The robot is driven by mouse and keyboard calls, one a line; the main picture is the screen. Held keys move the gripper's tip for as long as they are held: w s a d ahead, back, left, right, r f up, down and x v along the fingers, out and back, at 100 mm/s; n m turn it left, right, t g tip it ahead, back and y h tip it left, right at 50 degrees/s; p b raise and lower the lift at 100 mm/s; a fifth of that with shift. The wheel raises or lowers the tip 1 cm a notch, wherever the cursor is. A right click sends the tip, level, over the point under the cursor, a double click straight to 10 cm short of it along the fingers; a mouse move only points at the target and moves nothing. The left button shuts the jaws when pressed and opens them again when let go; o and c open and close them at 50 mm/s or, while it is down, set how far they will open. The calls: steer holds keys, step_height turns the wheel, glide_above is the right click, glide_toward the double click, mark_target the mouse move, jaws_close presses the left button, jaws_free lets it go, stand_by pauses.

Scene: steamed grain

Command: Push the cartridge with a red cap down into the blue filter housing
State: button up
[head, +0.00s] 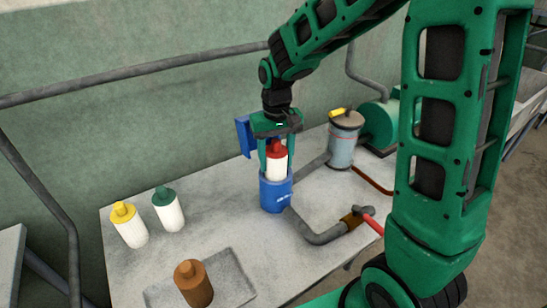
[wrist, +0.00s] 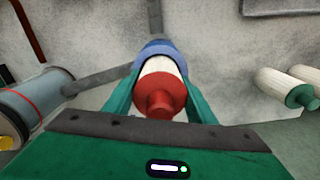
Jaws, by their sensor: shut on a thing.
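The red-capped cartridge (head: 277,166) has a white body and stands upright in the mouth of the blue filter housing (head: 275,194). Its lower part is hidden inside the housing, while the red cap and upper white body show above the rim. My gripper (head: 276,150) comes down from above, with its green fingers shut on either side of the cartridge. In the wrist view the red cap (wrist: 161,94) lies between the fingers, and the blue housing rim (wrist: 157,47) shows around the white body.
Yellow-capped (head: 129,225) and green-capped (head: 168,209) cartridges stand at the left of the table. A brown cartridge (head: 193,284) stands on a grey tray (head: 232,285) in front. A grey canister (head: 344,138) and pipes (head: 315,231) flank the housing on the right.

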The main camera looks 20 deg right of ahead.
mark_target(276, 140)
steer(key=shift+f, duration=1)
stand_by(0.3)
steer(key=o, duration=1.3)
step_height(276, 140, up, 11)
steer(key=shift+w+f, duration=0.1)
steer(key=shift+f, duration=0.05)
steer(key=shift+r, duration=2.5)
